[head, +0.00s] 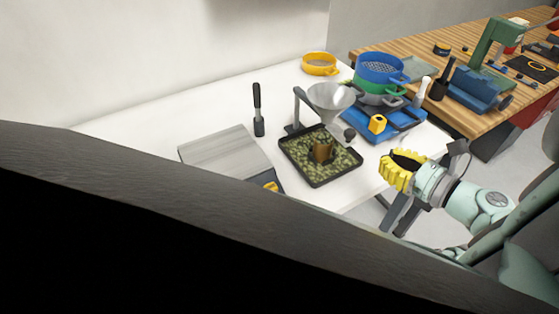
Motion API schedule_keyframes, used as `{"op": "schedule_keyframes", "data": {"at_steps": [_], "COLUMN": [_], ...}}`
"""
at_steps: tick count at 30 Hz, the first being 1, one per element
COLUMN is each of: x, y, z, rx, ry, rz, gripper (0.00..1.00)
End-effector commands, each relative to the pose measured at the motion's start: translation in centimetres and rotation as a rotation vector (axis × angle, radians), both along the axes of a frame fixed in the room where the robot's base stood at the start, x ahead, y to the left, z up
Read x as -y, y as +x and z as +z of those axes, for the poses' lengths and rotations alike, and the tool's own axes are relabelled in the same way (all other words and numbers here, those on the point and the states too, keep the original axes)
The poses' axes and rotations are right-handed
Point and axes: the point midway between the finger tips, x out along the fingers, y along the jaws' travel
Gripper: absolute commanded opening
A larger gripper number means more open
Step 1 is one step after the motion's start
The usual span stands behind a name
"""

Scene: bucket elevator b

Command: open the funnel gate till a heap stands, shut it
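A grey metal funnel (331,96) hangs on a dark stand (299,106) on the white table. A dark rounded part (349,134) shows just right of the funnel's lower end; whether it is the gate handle, and how the gate stands, is too small to tell. Below, a black tray (312,182) holds green-brown grains around a brown cup (323,152). I cannot make out a separate heap or falling grain. My gripper (397,170), with yellow ribbed parts, is off the table's right edge, right of the tray and apart from the funnel. Its opening is unclear.
A grey plate-topped device (225,154) and a black-handled tool (258,110) stand left of the tray. A wooden bench (440,108) adjoins right.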

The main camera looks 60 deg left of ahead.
Motion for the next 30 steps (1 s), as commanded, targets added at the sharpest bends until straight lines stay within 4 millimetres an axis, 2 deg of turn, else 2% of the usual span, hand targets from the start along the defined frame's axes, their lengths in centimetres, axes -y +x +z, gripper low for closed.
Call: {"op": "schedule_keyframes", "data": {"at_steps": [5,9,15,21,30], "x": [-2.2,-4.9,-7.3,-8.3,-8.4], "y": [-0.3,-0.6,-0.7,-0.8,-0.7], "z": [-0.5,-0.6,-1.1,-1.4,-1.5], "rx": [0.0,0.0,0.0,-0.001,0.0], "ry": [0.003,-0.002,-0.002,-0.002,-0.001], "rz": [0.005,0.012,0.008,0.007,0.004], "gripper": [0.0,0.0,0.0,0.0,0.0]}}
